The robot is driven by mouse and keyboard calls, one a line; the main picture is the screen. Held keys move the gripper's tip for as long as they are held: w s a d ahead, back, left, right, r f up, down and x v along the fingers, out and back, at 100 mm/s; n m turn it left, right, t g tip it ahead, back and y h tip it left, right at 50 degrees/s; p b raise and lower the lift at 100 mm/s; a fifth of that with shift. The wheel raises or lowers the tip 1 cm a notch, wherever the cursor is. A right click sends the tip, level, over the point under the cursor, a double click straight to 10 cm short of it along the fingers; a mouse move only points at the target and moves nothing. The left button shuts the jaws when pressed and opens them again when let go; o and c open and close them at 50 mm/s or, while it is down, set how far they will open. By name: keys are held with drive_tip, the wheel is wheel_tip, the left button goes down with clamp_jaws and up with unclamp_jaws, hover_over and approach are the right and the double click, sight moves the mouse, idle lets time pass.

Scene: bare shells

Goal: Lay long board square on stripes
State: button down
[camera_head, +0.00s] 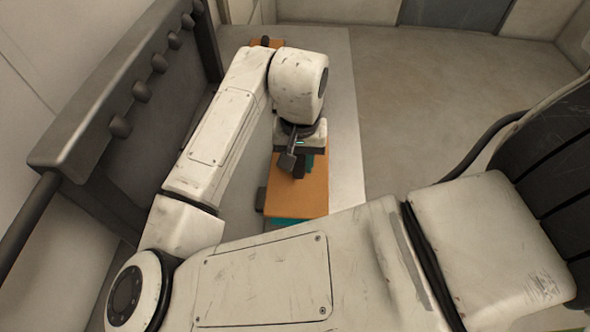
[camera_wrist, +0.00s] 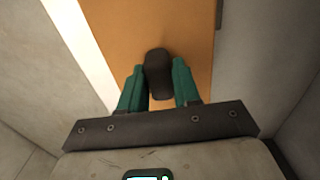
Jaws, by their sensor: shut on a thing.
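My gripper (camera_head: 299,163) is over an orange surface (camera_head: 312,192), which looks like the long board; my arm hides much of its length. In the wrist view my teal fingers (camera_wrist: 159,85) are shut on a dark rounded block (camera_wrist: 158,65), one on each side. The block stands over the orange surface (camera_wrist: 110,22). I cannot tell whether it is a handle fixed to the board. A teal patch (camera_head: 288,224) shows at the near end of the orange surface. I cannot make out clear stripes.
A pale tabletop (camera_head: 346,140) runs along the right of the orange surface. A dark rack with several knobs (camera_head: 120,126) stands at the left. Another orange part (camera_head: 276,42) shows beyond my arm. Floor (camera_head: 430,110) to the right is clear.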

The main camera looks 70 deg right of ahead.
sight(295, 173)
drive_tip(key=shift+w+a+f, duration=0.1)
drive_tip(key=shift+w+f, duration=0.1)
drive_tip(key=shift+f, duration=0.05)
drive_tip(key=shift+w+a+f, duration=0.1)
drive_tip(key=shift+w+f, duration=0.1)
drive_tip(key=shift+f, duration=1.6)
drive_tip(key=shift+f, duration=0.2)
drive_tip(key=c, duration=0.8)
unclamp_jaws()
drive_tip(key=shift+r, duration=0.1)
wheel_tip(295, 173, up, 12)
drive_tip(key=shift+r, duration=0.15)
